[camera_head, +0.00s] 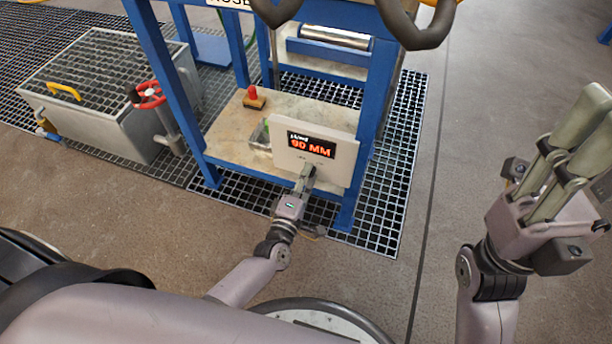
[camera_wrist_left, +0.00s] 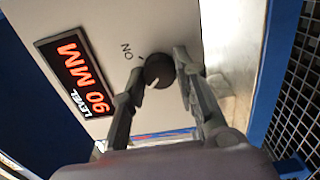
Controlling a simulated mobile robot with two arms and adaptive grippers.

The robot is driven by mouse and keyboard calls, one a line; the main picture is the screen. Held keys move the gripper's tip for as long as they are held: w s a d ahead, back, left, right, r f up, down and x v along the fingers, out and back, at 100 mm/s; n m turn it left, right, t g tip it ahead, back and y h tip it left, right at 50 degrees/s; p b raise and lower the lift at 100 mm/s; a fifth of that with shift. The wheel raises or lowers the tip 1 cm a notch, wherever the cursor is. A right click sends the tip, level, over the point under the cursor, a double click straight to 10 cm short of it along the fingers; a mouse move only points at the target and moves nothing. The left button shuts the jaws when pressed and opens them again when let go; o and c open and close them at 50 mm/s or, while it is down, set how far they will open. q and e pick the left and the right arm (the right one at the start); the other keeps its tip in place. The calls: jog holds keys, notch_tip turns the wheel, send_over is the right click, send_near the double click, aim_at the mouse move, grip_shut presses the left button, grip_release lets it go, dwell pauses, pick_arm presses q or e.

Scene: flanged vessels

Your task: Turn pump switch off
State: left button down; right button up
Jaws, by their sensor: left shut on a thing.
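The pump switch is a round dark knob (camera_wrist_left: 159,71) on a pale panel (camera_head: 335,160), below a display reading 90 MM. In the left wrist view, the label ON stands beside the knob, and a light mark shows on the knob's lower edge. My left gripper (camera_head: 307,173) is at the panel's lower part. In the left wrist view its two fingers (camera_wrist_left: 158,62) are shut on the knob, one on each side. In the head view the gripper hides the knob. My right gripper (camera_head: 578,130) is raised at the right, away from the panel; its finger gap is unclear.
The panel stands on a blue frame (camera_head: 375,110) with a beige shelf (camera_head: 228,135). A red button (camera_head: 253,94) sits on the shelf. A grey grated box (camera_head: 100,95) and red valve wheel (camera_head: 147,95) are at left. The floor at right is clear.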

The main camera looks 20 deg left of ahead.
dwell(0.3)
pick_arm(q)
jog(key=c, duration=1.2)
grip_release()
jog(key=shift+c, duration=0.2)
jog(key=shift+s, duration=0.1)
jog(key=s, duration=1.1)
jog(key=shift+s+a, duration=0.2)
jog(key=shift+s, duration=0.2)
